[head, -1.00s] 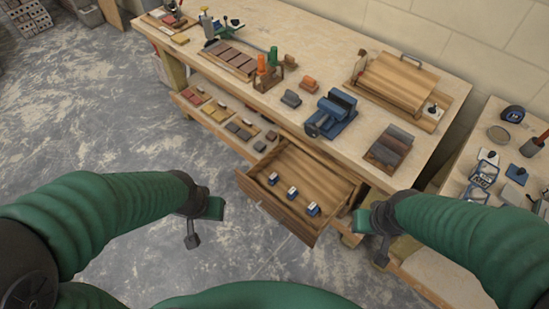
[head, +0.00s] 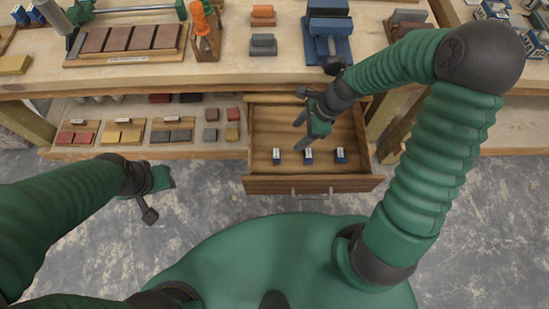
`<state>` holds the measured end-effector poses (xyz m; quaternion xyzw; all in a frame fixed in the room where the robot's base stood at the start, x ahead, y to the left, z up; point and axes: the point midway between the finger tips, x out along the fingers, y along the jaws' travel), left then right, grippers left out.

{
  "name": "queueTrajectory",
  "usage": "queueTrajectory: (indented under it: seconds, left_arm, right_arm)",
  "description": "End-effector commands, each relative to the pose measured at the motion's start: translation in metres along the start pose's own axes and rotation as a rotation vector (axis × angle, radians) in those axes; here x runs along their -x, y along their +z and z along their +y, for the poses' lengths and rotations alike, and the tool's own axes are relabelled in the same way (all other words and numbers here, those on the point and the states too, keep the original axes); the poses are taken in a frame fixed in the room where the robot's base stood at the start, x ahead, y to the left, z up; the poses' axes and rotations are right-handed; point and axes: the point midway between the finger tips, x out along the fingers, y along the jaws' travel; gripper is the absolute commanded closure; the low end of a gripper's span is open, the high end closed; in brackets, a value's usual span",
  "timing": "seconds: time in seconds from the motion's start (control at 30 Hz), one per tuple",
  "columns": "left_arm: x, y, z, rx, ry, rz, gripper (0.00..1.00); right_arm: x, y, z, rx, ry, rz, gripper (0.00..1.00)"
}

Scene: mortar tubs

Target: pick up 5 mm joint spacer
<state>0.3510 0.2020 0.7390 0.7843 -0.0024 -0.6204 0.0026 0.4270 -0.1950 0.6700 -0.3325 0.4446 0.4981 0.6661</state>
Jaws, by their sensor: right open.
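Three small blue-and-white blocks stand in a row in the open wooden drawer (head: 262,185): a left one (head: 277,157), a middle one (head: 309,156) and a right one (head: 340,156). They may be joint spacers, but their labels are too small to read, so I cannot tell which is 5 mm. My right gripper (head: 301,132) is open and empty, pointing down over the drawer, above and behind the left and middle blocks and apart from them. My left gripper (head: 155,192) is over the floor, left of the drawer; its jaw opening is not clear.
The workbench top (head: 215,75) overhangs behind the drawer and carries a blue vise (head: 327,35) and an orange-handled tool holder (head: 205,30). A lower shelf (head: 95,148) left of the drawer holds several sample tiles. The drawer's front half is open from above.

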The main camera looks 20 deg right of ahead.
Motion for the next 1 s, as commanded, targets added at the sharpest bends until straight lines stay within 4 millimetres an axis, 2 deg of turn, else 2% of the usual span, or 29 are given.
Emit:
queueTrajectory:
  seconds: [0.03, 0.2, 0.3, 0.47, 0.63, 0.77, 1.0]
  left_arm:
    - [-0.01, 0.003, 0.0, 0.0, 0.0, 0.0, 0.64]
    - [-0.026, 0.007, 0.0, 0.0, 0.0, -0.001, 0.64]
    - [-0.033, 0.008, 0.0, 0.0, 0.0, -0.001, 0.64]
    - [-0.038, 0.009, 0.0, 0.0, 0.0, -0.001, 0.64]
    - [-0.059, 0.014, 0.0, 0.001, 0.0, -0.001, 0.64]
    - [-0.063, 0.015, 0.0, 0.001, 0.0, -0.001, 0.64]
    - [-0.061, 0.015, 0.0, 0.0, 0.0, -0.001, 0.64]
  right_arm:
    - [-0.019, -0.001, 0.001, 0.003, 0.006, -0.001, 0.38]
    - [-0.065, -0.001, 0.001, 0.006, 0.006, 0.001, 0.38]
    - [-0.084, 0.001, 0.001, 0.006, 0.004, 0.004, 0.38]
    - [-0.099, 0.003, 0.001, 0.009, 0.001, 0.007, 0.38]
    - [-0.132, 0.01, 0.003, 0.01, 0.003, 0.008, 0.38]
    - [-0.145, 0.009, 0.002, 0.008, 0.001, 0.008, 0.38]
    - [-0.144, 0.01, 0.002, 0.007, 0.0, 0.008, 0.4]
